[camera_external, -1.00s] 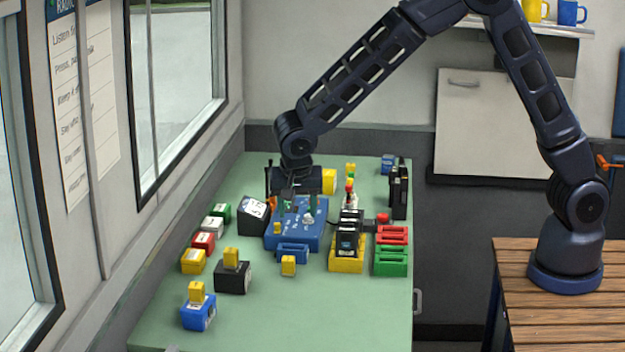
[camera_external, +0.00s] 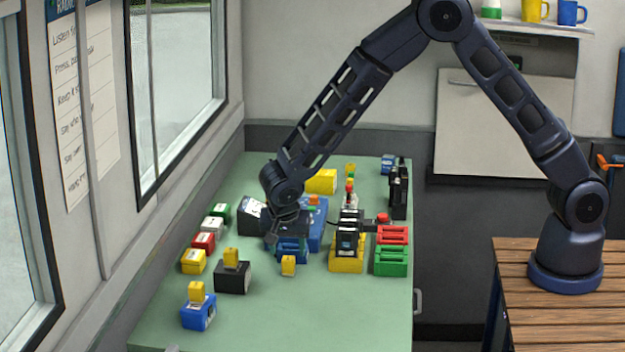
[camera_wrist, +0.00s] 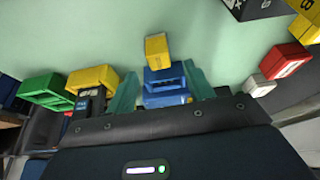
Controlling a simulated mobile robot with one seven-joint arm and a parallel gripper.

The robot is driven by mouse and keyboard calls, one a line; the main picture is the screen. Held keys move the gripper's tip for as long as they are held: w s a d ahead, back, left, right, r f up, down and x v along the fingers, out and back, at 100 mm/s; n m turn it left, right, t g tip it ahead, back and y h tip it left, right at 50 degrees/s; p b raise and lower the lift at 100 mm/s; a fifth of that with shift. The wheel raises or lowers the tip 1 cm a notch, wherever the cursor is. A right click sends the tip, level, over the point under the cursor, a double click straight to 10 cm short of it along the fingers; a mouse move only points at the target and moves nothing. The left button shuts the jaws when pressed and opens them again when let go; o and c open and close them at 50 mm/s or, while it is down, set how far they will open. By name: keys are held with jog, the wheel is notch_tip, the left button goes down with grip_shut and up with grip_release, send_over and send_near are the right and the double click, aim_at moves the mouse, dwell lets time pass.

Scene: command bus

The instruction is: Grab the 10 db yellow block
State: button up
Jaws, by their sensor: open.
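A small yellow block (camera_external: 288,265) stands on the green table in front of a blue slotted holder (camera_external: 292,252). In the wrist view the yellow block (camera_wrist: 157,48) is beyond my fingertips, with the blue holder (camera_wrist: 165,76) between the fingers. Other small yellow blocks sit on a black box (camera_external: 233,278) and on a blue box (camera_external: 197,314). I cannot read a 10 dB mark on any of them. My gripper (camera_wrist: 161,74) is open and empty. In the external view my gripper (camera_external: 281,240) is above the holder, behind the small block; its fingertips are hard to make out.
Yellow, red, white and green boxes (camera_external: 204,241) line the left by the window wall. Red and green holders (camera_external: 391,250) and a yellow base (camera_external: 346,265) with a black device stand right. A blue panel box (camera_external: 316,235) is behind my gripper. The table front is clear.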

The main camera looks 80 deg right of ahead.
aim_at(288, 258)
jog(key=x, duration=0.4)
jog(key=shift+a+f, duration=0.1)
jog(key=shift+f, duration=0.4)
jog(key=c, duration=1.1)
